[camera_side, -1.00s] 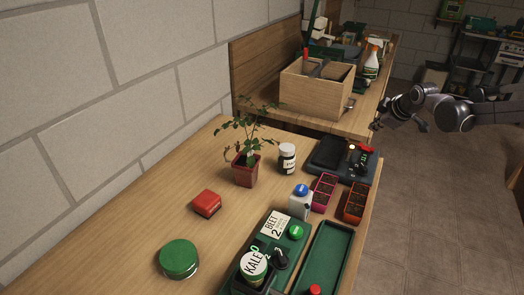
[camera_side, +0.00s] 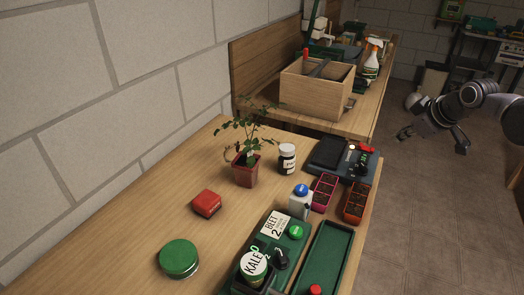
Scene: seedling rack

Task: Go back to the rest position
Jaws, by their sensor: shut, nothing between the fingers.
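My gripper (camera_side: 432,138) hangs over the floor to the right of the bench, at the end of my dark grey arm. It is shut, with nothing held in it, and it is clear of the bench and everything on it. The potted plant (camera_side: 246,170), the KALE-labelled jar (camera_side: 254,265) and the BEET 2 card (camera_side: 275,224) stand on the wooden bench (camera_side: 130,257). The two seedling trays, pink (camera_side: 323,190) and orange-red (camera_side: 356,202), lie near the bench's right edge.
A black device (camera_side: 330,153) lies at the bench's far end. A wooden crate (camera_side: 310,97) and a spray bottle (camera_side: 372,62) stand on the bench behind. A green-lidded jar (camera_side: 179,257) and a red box (camera_side: 207,203) are at left. Open floor (camera_side: 430,220) surrounds my gripper.

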